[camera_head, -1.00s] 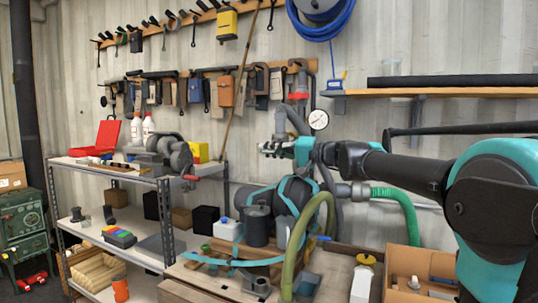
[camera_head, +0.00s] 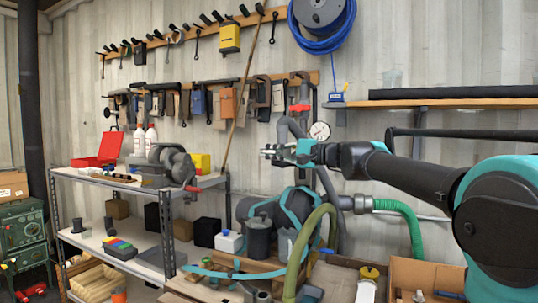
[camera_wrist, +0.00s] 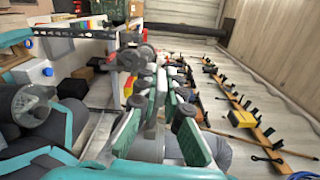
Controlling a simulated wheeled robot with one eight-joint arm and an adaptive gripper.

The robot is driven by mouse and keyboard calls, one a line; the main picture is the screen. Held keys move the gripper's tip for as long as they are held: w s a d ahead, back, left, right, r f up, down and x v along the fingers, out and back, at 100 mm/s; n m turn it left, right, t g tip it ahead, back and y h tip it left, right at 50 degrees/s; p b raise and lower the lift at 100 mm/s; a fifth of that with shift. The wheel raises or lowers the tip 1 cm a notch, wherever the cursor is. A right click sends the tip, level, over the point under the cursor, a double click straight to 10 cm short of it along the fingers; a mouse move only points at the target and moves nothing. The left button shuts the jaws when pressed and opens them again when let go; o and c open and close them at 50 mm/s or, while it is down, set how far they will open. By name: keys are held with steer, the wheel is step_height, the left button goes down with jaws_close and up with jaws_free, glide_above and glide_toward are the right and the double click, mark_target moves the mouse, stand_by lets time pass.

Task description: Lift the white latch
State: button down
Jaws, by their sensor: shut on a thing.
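My gripper (camera_head: 272,152) is at the end of my outstretched arm, left of the pressure gauge and below the tool racks in the head view. In the wrist view its green and grey fingers (camera_wrist: 162,88) reach up the middle of the picture. I cannot pick out a white latch for certain in either view. The red-handled pipe valve (camera_head: 300,108) is above the gripper.
A round gauge (camera_head: 320,131) and grey pipes are close to the gripper. A metal shelf unit (camera_head: 140,183) with a red case (camera_head: 100,150) stands at left. A wooden wall shelf (camera_head: 440,103) is at upper right. Pallets and a tank crowd the space below.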

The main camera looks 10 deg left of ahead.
stand_by(0.3)
steer(key=c, duration=1.6)
jaws_free()
steer(key=shift+c, duration=0.2)
steer(key=v, duration=1.2)
